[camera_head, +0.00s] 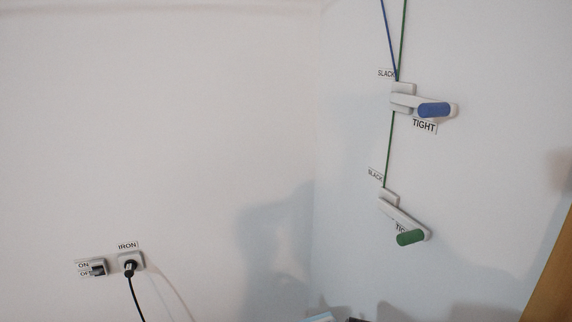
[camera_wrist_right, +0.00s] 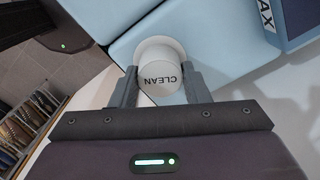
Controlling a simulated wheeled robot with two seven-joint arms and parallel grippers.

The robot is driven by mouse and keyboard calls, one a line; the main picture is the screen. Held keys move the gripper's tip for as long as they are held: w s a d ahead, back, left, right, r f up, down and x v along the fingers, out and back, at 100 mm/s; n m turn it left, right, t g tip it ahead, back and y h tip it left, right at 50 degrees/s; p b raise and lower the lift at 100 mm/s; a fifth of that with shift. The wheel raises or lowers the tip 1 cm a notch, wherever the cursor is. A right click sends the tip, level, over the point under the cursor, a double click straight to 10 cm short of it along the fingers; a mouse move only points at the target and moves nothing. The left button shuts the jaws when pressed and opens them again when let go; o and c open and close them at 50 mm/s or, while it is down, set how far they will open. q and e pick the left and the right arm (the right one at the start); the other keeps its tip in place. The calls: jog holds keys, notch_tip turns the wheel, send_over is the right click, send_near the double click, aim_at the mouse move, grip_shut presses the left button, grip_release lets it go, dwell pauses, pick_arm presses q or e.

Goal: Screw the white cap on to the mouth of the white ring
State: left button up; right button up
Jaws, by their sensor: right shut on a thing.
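Just behind the cap shows a wider white round rim (camera_wrist_right: 150,44), which looks like the white ring, against a light blue surface. The cap hides most of it, and I cannot tell whether the two touch or how far the cap is screwed on. The head view shows neither cap nor ring, and neither gripper.
Around the cap lie light blue panels (camera_wrist_right: 215,35), with a dark blue box (camera_wrist_right: 298,18) at upper right. A rack of several shoes (camera_wrist_right: 25,125) stands at lower left. The head view shows walls with a blue-handled lever (camera_head: 433,110), a green-handled lever (camera_head: 411,237) and a plug (camera_head: 130,267).

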jog(key=shift+s+f, duration=0.35)
jog(key=shift+f, duration=0.2)
jog(key=m, duration=0.6)
jog(key=o, duration=0.9)
jog(key=shift+c, duration=0.2)
jog(key=o, duration=0.4)
jog(key=shift+w, duration=0.4)
jog(key=shift+r, duration=0.15)
jog(key=shift+r, duration=4.55)
